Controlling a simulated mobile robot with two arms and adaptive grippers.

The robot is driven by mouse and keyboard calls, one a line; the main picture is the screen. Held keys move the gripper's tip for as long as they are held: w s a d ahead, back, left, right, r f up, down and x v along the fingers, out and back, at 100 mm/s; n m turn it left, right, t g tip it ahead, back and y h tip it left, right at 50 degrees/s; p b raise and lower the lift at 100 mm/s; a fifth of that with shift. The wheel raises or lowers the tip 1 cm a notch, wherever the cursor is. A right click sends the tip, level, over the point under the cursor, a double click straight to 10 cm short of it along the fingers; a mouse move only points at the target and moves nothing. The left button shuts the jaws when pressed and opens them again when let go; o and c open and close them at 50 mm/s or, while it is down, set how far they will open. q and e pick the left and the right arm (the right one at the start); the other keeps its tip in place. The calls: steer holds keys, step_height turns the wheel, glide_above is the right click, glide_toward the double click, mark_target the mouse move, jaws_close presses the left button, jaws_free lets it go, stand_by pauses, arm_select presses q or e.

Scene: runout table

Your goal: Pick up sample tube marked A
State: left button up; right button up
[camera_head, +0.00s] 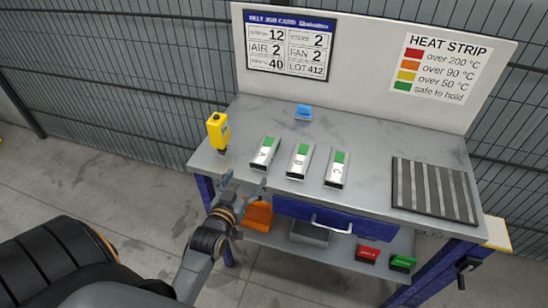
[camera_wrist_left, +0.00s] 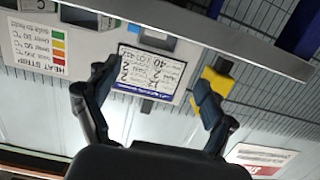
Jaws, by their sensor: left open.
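The sample tube marked A (camera_head: 264,154) is a pale, block-like piece with a green strip, lying on the grey table at the left of a row of three. The middle tube (camera_head: 299,161) has a letter I cannot read surely, and the tube marked C (camera_head: 336,169) lies at the right. My left gripper (camera_head: 244,184) is open and empty at the table's front edge, in front of tube A and apart from it. In the left wrist view, which is upside down, its open fingers (camera_wrist_left: 155,78) have nothing between them. My right gripper is out of view.
A yellow device (camera_head: 218,131) stands left of tube A. A blue object (camera_head: 304,112) lies behind the row. A dark ribbed mat (camera_head: 434,190) covers the table's right. A blue drawer (camera_head: 345,217) is under the front edge, above a shelf with an orange bin (camera_head: 259,214).

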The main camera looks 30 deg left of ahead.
arm_select(q)
glide_toward(264, 152)
steer(key=x, duration=0.4)
steer(key=shift+a+f+p, duration=0.15)
steer(key=shift+a+p, duration=0.15)
steer(key=shift+p, duration=0.05)
steer(key=shift+w+a+f, duration=0.1)
steer(key=shift+w+f, duration=0.05)
steer(key=shift+w, duration=0.5)
steer(key=x, duration=0.2)
steer(key=p+x, duration=0.1)
steer(key=x, duration=0.1)
steer(key=shift+d+f, duration=0.25)
steer(key=shift+d, duration=0.05)
steer(key=shift+w+a+f, duration=0.1)
steer(key=shift+w+f, duration=0.05)
steer(key=shift+w, duration=0.25)
steer(key=c, duration=1.2)
steer(key=shift+c, duration=0.9)
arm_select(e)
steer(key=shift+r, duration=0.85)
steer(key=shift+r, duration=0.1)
